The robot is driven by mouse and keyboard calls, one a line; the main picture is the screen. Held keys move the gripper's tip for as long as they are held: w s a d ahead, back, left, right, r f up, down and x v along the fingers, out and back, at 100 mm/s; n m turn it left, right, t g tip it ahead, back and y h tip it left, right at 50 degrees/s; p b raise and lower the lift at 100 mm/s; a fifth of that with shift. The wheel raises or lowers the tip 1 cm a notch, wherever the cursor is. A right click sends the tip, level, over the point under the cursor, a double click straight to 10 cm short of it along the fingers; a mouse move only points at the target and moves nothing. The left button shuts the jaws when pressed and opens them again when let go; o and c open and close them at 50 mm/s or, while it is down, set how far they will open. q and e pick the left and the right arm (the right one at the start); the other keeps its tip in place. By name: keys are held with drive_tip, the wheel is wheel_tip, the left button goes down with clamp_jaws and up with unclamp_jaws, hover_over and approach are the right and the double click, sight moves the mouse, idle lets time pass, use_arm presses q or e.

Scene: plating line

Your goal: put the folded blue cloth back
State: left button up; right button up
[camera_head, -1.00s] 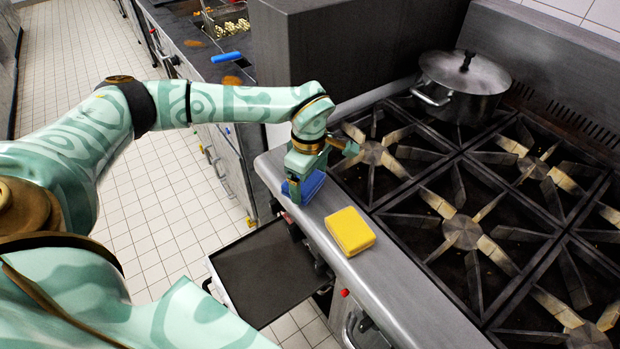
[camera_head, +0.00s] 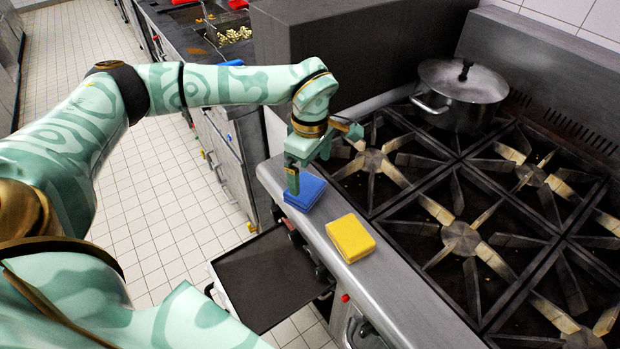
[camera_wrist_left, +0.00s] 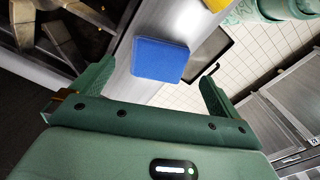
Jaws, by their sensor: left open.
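The folded blue cloth (camera_head: 306,193) lies flat on the steel front ledge of the stove (camera_head: 392,302). It also shows in the left wrist view (camera_wrist_left: 159,60), beyond and between the two spread fingers. My left gripper (camera_head: 304,172) is open and empty, just above and behind the blue cloth, apart from it in the wrist view (camera_wrist_left: 155,88). A folded yellow cloth (camera_head: 350,237) lies on the same ledge, nearer the front, a short gap from the blue one. My right gripper is not in view.
A lidded steel pot (camera_head: 461,92) stands on the back burner. Burner grates (camera_head: 461,236) fill the stovetop right of the ledge. A dark tray-like open drawer (camera_head: 268,278) juts out below the ledge. A dark block (camera_head: 345,55) rises behind the gripper.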

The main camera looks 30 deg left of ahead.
sight(311, 189)
use_arm(q)
wheel_tip(311, 189, up, 6)
drive_tip(key=shift+f+p, duration=0.1)
drive_tip(key=shift+p, duration=0.3)
